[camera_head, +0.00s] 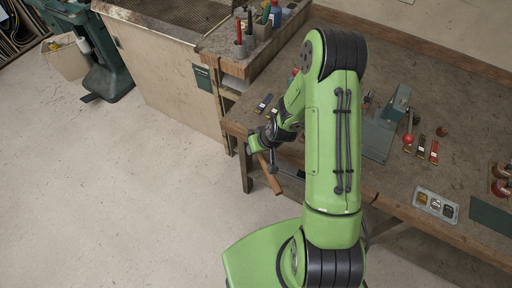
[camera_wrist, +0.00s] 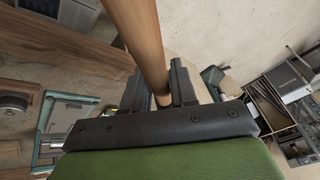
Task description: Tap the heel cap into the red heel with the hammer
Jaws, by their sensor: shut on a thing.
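My gripper (camera_head: 262,148) is out past the bench's left front corner, over the floor. It is shut on the wooden handle of the hammer (camera_head: 269,178), which hangs tilted below the gripper. In the wrist view the round handle (camera_wrist: 145,35) runs between the two dark fingers of my gripper (camera_wrist: 159,85). The hammer's head is not clear in either view. Reddish-brown rounded pieces (camera_head: 501,187) sit at the right edge of the bench; I cannot tell whether one is the red heel. A grey tray (camera_head: 420,203) with small parts in compartments lies near the front edge; I cannot make out a heel cap.
The wooden bench (camera_head: 465,108) carries a green-grey press (camera_head: 396,104) with a red knob, small coloured strips (camera_head: 434,151) and a dark green mat (camera_head: 491,220). A raised shelf (camera_head: 222,47) with tools stands at the back left. The floor (camera_head: 130,190) at left is clear.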

